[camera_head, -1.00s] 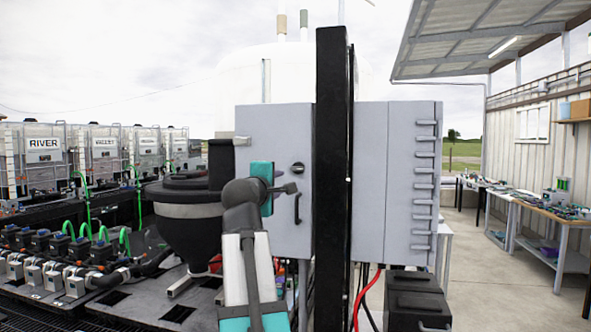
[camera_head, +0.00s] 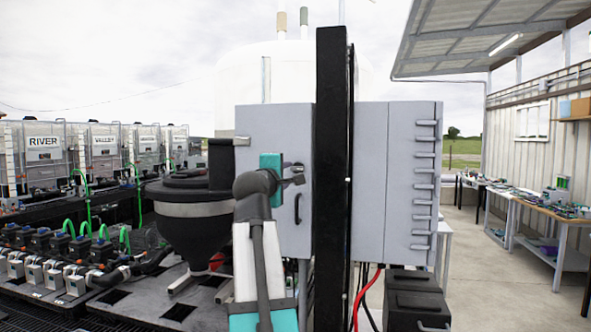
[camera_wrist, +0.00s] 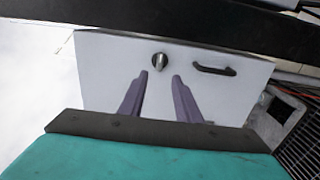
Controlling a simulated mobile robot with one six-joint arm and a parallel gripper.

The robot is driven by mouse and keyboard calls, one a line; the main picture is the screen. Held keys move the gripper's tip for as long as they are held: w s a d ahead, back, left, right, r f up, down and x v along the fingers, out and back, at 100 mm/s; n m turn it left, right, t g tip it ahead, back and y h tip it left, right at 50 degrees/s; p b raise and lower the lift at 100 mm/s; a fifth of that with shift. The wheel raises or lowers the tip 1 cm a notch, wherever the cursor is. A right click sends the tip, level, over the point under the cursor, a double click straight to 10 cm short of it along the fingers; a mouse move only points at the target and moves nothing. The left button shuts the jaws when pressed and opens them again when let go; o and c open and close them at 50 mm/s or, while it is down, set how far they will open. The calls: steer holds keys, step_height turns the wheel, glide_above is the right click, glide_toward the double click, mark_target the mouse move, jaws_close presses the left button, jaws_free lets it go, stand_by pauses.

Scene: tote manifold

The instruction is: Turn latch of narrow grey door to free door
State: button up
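The narrow grey door (camera_head: 272,130) stands closed-looking, left of the black post in the head view; it also fills the middle of the wrist view (camera_wrist: 110,75). Its round dark latch (camera_wrist: 160,60) shows in the wrist view, with a black bar handle (camera_wrist: 214,70) to its right. The handle also shows in the head view (camera_head: 298,207). My gripper (camera_wrist: 160,77) is open and empty, its two fingertips pointing at the door just below the latch in the wrist picture. In the head view my gripper (camera_head: 297,176) largely hides the latch. Contact with the door cannot be told.
A tall black post (camera_head: 331,160) stands right of the door, with a wider grey cabinet (camera_head: 385,170) beyond it. A black conical hopper (camera_head: 190,225) is close on the left. Red and black cables (camera_head: 367,300) hang below. Open floor lies to the right.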

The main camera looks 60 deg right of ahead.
mark_target(296, 169)
steer(key=p+x, duration=0.2)
steer(key=x, duration=0.7)
steer(key=shift+d+p, duration=0.2)
steer(key=shift+p, duration=0.15)
steer(key=shift+w+d, duration=0.2)
steer(key=shift+d, duration=0.4)
jaws_close()
